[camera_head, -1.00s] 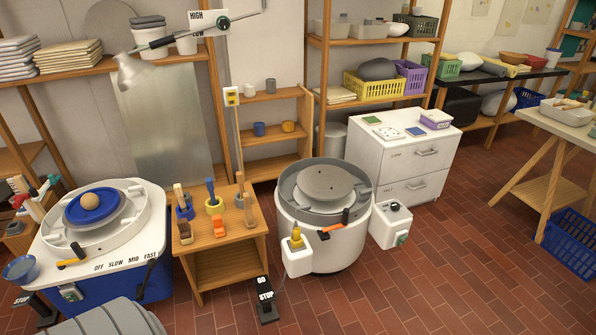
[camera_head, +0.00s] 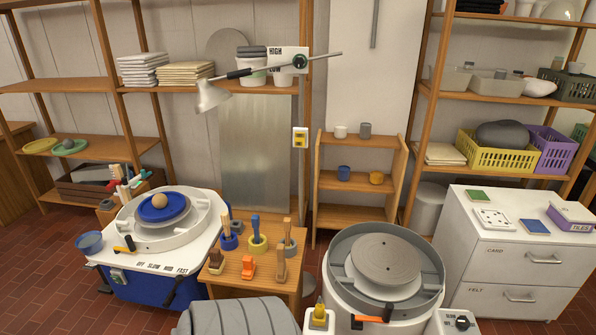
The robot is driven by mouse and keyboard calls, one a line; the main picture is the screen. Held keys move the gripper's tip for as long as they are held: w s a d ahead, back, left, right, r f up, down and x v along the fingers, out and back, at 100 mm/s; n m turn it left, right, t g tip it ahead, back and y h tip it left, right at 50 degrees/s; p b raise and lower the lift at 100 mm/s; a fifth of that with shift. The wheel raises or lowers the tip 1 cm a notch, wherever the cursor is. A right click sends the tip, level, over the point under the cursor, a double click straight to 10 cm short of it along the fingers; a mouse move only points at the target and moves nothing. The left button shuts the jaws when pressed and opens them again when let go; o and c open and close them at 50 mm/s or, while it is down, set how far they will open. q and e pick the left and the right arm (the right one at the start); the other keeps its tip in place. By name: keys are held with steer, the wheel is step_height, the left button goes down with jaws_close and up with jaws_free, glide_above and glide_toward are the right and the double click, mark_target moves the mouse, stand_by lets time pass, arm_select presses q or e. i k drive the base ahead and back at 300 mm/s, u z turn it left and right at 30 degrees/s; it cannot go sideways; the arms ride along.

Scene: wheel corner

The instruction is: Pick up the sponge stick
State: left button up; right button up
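A small wooden stand (camera_head: 250,285) stands between the two pottery wheels. On it are a blue pot (camera_head: 229,242), a yellow pot (camera_head: 257,244) and a grey pot (camera_head: 289,248) holding upright handled tools. A blue-handled tool (camera_head: 255,226) stands in the yellow pot, and a wooden-handled tool (camera_head: 288,231) in the grey one. An orange piece (camera_head: 249,267) and a wooden tool (camera_head: 281,263) are at the stand's front. I cannot tell which of these is the sponge stick; the tool ends are hidden or too small. Neither of my grippers is in view.
A blue-based wheel (camera_head: 150,285) with a ball on it is left of the stand. A white wheel (camera_head: 385,262) stands to the right, beside a white cabinet (camera_head: 518,265). A ridged grey thing (camera_head: 238,318) fills the bottom centre. Open floor shows at far left.

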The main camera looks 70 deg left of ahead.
mark_target(287, 222)
steer(key=u, duration=0.5)
steer(key=i, duration=0.95)
steer(key=u, duration=1.25)
steer(key=i, duration=0.45)
steer(key=u, duration=0.3)
